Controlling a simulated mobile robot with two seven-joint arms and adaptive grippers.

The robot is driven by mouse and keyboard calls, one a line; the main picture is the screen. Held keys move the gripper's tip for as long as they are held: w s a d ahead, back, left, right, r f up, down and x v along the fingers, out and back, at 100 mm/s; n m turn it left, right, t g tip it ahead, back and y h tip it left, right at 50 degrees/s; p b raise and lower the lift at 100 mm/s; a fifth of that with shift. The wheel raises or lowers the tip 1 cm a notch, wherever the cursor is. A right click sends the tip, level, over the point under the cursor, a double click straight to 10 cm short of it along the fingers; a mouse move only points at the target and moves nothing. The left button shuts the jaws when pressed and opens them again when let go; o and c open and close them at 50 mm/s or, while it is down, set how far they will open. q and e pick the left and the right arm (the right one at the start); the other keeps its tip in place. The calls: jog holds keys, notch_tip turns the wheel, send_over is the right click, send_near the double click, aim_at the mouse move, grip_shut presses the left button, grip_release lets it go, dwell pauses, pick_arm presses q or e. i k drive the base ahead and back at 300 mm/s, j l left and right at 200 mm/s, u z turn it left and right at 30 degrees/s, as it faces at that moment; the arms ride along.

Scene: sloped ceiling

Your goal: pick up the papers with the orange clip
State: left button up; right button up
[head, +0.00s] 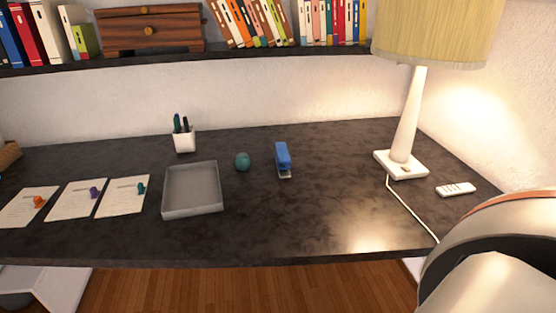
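The papers with the orange clip (25,208) lie flat at the left end of the dark desk, leftmost of three similar stacks. Their orange clip (38,201) sits at the right edge. To their right lie papers with a purple clip (75,202), then papers with a teal clip (122,198). Neither gripper shows in the head view. A rounded white and dark part of my own body fills the lower right corner.
A grey tray (192,208) stands right of the papers, with a pen cup (184,141) behind it. A teal ball (242,162), blue stapler (283,158), lamp (403,130) and remote (455,189) are further right. A bookshelf (290,53) hangs above. The desk's front middle is clear.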

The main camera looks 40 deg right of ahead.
aim_at(23, 207)
jog(key=z, duration=0.45)
jog(key=i+j+z, duration=0.15)
jog(key=j+z, duration=0.15)
jog(key=j, duration=0.15)
jog(key=j+z, duration=0.35)
jog(key=j, duration=0.15)
jog(key=j+z, duration=0.1)
jog(key=j, duration=0.4)
jog(key=i+j+z, duration=0.1)
jog(key=j, duration=0.4)
